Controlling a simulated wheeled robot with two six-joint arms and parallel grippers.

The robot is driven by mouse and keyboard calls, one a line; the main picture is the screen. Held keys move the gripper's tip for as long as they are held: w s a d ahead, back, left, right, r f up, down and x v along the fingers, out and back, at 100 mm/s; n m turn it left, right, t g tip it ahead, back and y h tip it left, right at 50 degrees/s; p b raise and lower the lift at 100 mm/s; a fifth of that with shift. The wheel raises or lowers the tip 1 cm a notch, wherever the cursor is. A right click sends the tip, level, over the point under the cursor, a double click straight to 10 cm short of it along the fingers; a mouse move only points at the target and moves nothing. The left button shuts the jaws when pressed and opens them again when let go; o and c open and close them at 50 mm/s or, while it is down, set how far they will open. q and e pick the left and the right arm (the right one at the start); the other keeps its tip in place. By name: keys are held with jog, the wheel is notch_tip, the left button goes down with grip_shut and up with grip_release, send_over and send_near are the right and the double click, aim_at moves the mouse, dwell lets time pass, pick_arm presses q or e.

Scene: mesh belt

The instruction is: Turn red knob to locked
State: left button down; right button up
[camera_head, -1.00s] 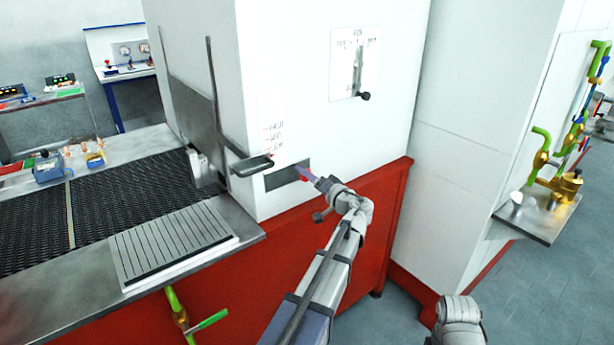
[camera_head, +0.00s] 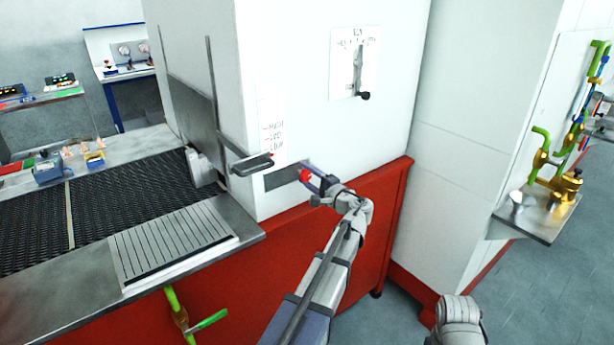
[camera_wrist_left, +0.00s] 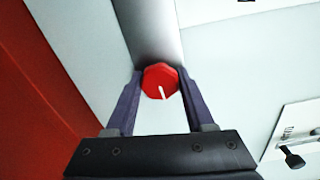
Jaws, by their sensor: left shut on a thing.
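The red knob (camera_head: 305,175) sits at the right end of a dark grey plate (camera_head: 283,178) on the front of the white cabinet. In the left wrist view the knob (camera_wrist_left: 160,80) is a red, many-sided disc with a white pointer line, which runs from its middle down and slightly right. My left gripper (camera_head: 308,173) is at the knob, and its two purple fingers (camera_wrist_left: 158,84) lie on either side of it, shut on it. Any lettering around the knob is too small or hidden to read.
A lever panel (camera_head: 355,65) with a black-knobbed handle is higher on the cabinet. A black-handled door lever (camera_head: 252,164) juts out just left of the knob. The mesh belt (camera_head: 110,205) and a grooved plate (camera_head: 170,245) lie to the left.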

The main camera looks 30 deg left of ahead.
pick_arm(q)
jog(key=shift+m, duration=0.6)
jog(key=shift+c, duration=1.3)
grip_release()
jog(key=v, duration=0.8)
